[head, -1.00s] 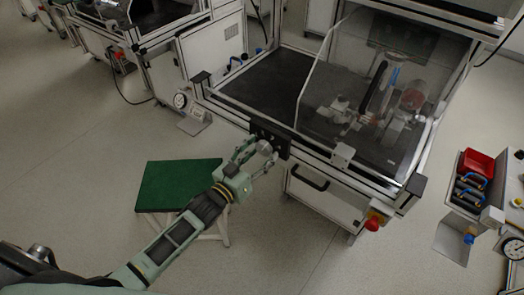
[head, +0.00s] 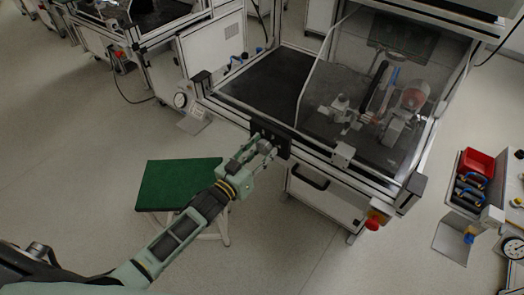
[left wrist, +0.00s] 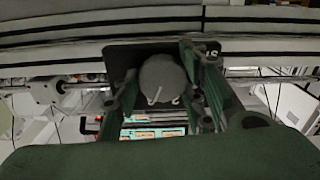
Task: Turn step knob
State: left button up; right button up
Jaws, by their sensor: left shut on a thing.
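The step knob (left wrist: 160,80) is a round grey knob with a light pointer line, on a black panel (left wrist: 120,60) in the left wrist view. The pointer line slants toward the lower left. In the head view the black panel (head: 284,142) sits on the front frame of the test bench. My left gripper (left wrist: 160,88) is shut on the knob, one finger on each side of it. In the head view my left gripper (head: 262,150) reaches the panel from the lower left, and its fingers partly hide the knob. My right gripper is not in view.
The test bench has a clear cover (head: 345,75), a drawer handle (head: 308,178) and a red button (head: 373,223) at its lower right. Red and black bins (head: 476,163) are at the right.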

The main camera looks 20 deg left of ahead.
pick_arm(q)
jog(key=shift+d, duration=0.1)
jog(key=shift+c, duration=0.2)
jog(key=m, duration=0.4)
jog(key=shift+f+m, duration=0.15)
jog(key=shift+m, duration=0.15)
jog(key=shift+f+m+b, duration=0.1)
jog(key=shift+m+b, duration=0.2)
jog(key=shift+m, duration=1.9)
jog(key=shift+s+f, duration=0.1)
jog(key=o, duration=1.1)
jog(key=shift+o, duration=0.2)
jog(key=v, duration=1.2)
